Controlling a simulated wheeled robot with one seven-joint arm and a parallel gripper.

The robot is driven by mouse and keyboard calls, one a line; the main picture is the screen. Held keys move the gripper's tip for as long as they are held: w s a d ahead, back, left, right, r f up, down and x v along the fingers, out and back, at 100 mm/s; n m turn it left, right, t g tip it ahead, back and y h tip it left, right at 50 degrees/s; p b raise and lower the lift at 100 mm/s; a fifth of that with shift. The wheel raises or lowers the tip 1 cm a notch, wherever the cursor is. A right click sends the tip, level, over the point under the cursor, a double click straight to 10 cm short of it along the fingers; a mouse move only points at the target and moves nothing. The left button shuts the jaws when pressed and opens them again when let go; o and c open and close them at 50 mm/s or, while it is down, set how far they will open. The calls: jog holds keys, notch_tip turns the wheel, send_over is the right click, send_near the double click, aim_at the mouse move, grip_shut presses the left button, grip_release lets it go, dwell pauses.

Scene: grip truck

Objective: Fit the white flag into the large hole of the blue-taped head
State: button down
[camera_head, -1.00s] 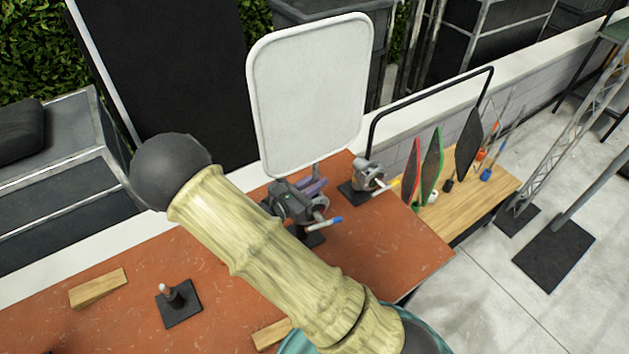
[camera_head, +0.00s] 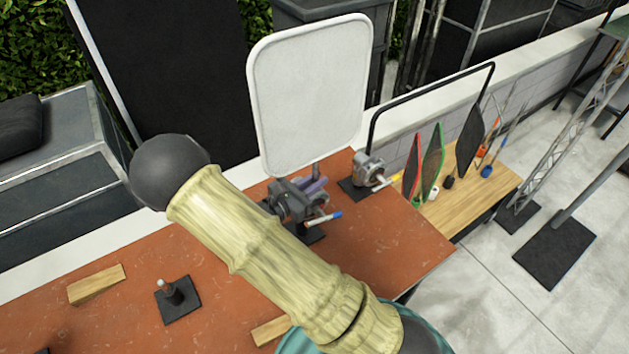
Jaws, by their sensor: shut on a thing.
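The white flag (camera_head: 310,95) is a large upright panel with rounded corners and a pale frame, at the upper middle. A short piece of its stem shows below its lower edge. My gripper (camera_head: 312,187), purple-grey and small in view, is shut on the flag's stem just under the panel. The gripper is right at this head. The stem's lower end and the large hole are hidden, so I cannot tell whether they meet.
A second grey head (camera_head: 368,170) with a yellow-tipped handle stands just behind right. A wooden wedge (camera_head: 95,284) and a black base with a pin (camera_head: 177,300) are at the left.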

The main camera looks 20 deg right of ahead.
jog(key=c, duration=1.3)
grip_release()
jog(key=shift+c, duration=0.2)
jog(key=shift+f, duration=0.1)
jog(key=shift+s+a, duration=0.15)
jog(key=shift+a, duration=0.15)
jog(key=b+v, duration=0.5)
jog(key=v, duration=1.1)
jog(key=shift+s+a, duration=0.2)
jog(key=shift+a, duration=0.15)
